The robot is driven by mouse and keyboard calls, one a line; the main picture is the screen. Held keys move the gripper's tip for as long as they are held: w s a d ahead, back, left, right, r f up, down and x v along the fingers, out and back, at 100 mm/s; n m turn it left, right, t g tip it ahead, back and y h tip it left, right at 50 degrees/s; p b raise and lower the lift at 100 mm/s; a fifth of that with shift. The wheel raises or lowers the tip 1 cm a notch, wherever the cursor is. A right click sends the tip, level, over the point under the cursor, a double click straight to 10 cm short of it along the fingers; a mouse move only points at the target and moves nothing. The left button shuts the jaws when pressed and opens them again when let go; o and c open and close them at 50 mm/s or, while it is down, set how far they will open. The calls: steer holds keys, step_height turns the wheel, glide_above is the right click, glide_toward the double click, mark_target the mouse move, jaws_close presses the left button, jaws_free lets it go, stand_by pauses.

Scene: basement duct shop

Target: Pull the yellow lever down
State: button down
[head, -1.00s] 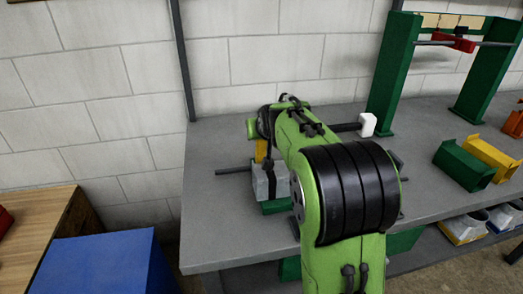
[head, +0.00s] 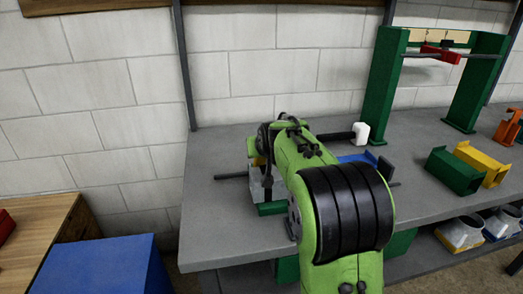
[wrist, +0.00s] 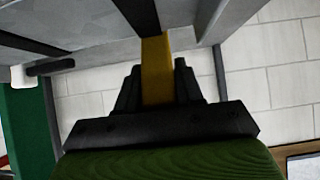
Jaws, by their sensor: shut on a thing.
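The yellow lever (wrist: 157,55) runs between the two black fingers of my gripper (wrist: 156,72) in the wrist view, and the fingers are shut on it. In the head view only a small bit of the yellow lever (head: 258,160) shows, at the left edge of my arm. It is just above a grey block (head: 256,183) on a green base (head: 271,208). My arm hides the rest of the lever and most of the mechanism, and the fingers do not show clearly in the head view.
A black bar with a white end (head: 361,131) sticks out behind my arm, near a blue part (head: 356,158). A dark rod (head: 231,177) juts left. A green frame (head: 386,95), a green block (head: 452,171) and a yellow block (head: 483,163) stand to the right on the grey bench (head: 222,222).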

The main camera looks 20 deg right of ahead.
steer(key=c, duration=0.8)
jaws_free()
steer(key=shift+s, duration=0.2)
steer(key=p+v, duration=0.3)
steer(key=v, duration=1.2)
steer(key=shift+s+r, duration=0.2)
steer(key=shift+s, duration=0.1)
steer(key=shift+a, duration=0.1)
